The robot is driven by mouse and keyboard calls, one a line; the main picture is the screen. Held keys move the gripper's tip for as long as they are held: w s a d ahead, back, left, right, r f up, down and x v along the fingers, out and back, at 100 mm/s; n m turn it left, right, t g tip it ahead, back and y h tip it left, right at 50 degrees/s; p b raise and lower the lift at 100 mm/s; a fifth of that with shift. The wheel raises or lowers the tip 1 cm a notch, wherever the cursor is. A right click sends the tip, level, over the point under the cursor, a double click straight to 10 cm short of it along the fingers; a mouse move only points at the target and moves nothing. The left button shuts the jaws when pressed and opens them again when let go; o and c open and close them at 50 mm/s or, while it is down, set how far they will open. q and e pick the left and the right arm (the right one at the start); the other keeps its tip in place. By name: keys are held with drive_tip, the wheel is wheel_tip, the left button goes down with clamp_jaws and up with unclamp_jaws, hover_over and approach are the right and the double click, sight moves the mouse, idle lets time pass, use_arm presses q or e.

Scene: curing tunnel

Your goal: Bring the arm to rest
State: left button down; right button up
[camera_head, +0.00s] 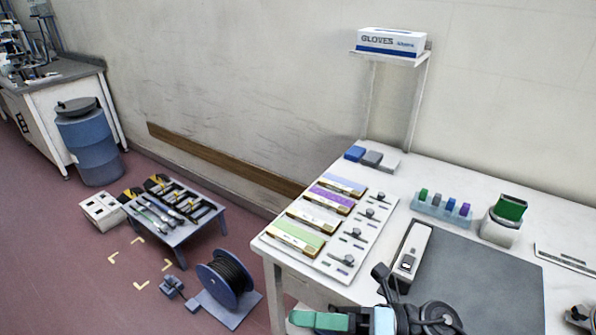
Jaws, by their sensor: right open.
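My right gripper (384,296) is at the bottom centre, over the front edge of the white table (477,188). It is dark, and its jaws are open. A green and light-blue piece (318,321) shows beside it at the bottom edge; I cannot tell whether it touches the gripper. The rest of the arm is cut off by the lower edge of the picture. My left gripper is not in view.
On the table are a dark grey mat (475,284), a white device (411,252), a board with coloured strips (352,228), a vial rack (441,208) and a green-topped container (503,220). A glove box (391,42) sits on a shelf. A cable reel (226,278) stands on the floor.

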drive_tip(key=w+d+f+m+t+h, duration=0.1)
drive_tip(key=d+f+m+t+h, duration=0.55)
drive_tip(key=m, duration=0.75)
drive_tip(key=w+d+f+m+t+h, duration=0.1)
drive_tip(key=d+f+m+t+h, duration=0.35)
drive_tip(key=f+m+t, duration=0.75)
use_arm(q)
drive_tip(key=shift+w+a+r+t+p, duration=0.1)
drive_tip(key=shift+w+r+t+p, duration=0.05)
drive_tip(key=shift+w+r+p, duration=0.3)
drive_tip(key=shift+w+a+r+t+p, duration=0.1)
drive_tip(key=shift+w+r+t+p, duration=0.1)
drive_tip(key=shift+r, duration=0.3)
use_arm(e)
drive_tip(key=s+d+f+m+g+h, duration=0.3)
drive_tip(key=s+f+m+g, duration=0.2)
drive_tip(key=s, duration=0.4)
drive_tip(key=s+d+f+m+g+h, duration=0.4)
drive_tip(key=s+f+m+g, duration=0.1)
drive_tip(key=s+f+m, duration=0.3)
drive_tip(key=shift+s+d+f+m, duration=0.25)
drive_tip(key=shift+s+m, duration=0.05)
drive_tip(key=shift+s, duration=0.6)
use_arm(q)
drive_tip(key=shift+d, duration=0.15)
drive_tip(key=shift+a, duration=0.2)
